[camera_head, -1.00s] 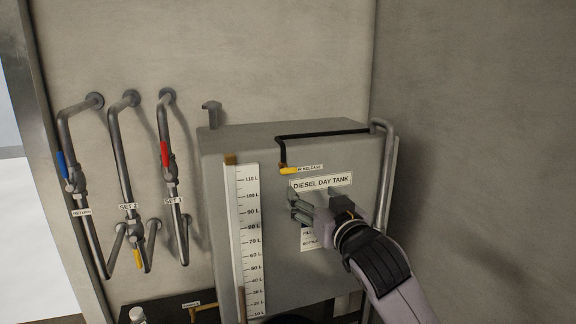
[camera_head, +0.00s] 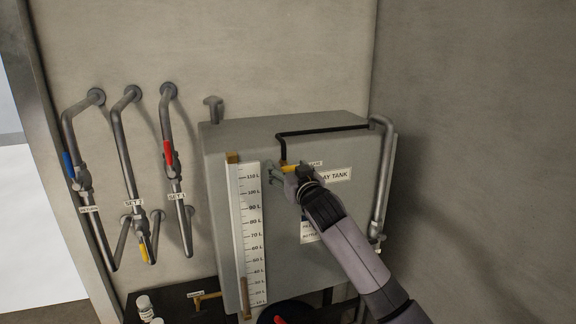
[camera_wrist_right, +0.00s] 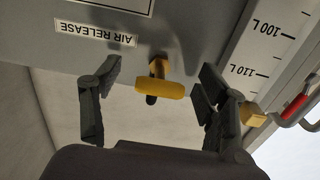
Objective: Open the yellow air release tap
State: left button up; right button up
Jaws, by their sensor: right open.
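The yellow air release tap (camera_head: 290,168) sits on the upper front of the grey diesel day tank (camera_head: 310,260), at the end of a black pipe (camera_head: 320,131). In the right wrist view the yellow tap (camera_wrist_right: 160,88) lies between the spread fingers, apart from both, with its handle crosswise. My right gripper (camera_head: 274,173) is open at the tap and partly covers it in the head view. The open right gripper (camera_wrist_right: 155,98) also shows in the wrist view. The AIR RELEASE label (camera_wrist_right: 95,33) appears upside down there. My left gripper is not in view.
A white level gauge (camera_head: 247,225) stands just left of the tap. Pipes with a blue handle (camera_head: 69,165), a red handle (camera_head: 168,153) and a yellow handle (camera_head: 143,249) are on the left wall. A grey pipe (camera_head: 384,175) runs down the tank's right side.

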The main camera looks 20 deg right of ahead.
jog(key=shift+c, duration=0.2)
jog(key=shift+w, duration=0.1)
jog(key=c, duration=1.2)
jog(key=shift+o, duration=0.2)
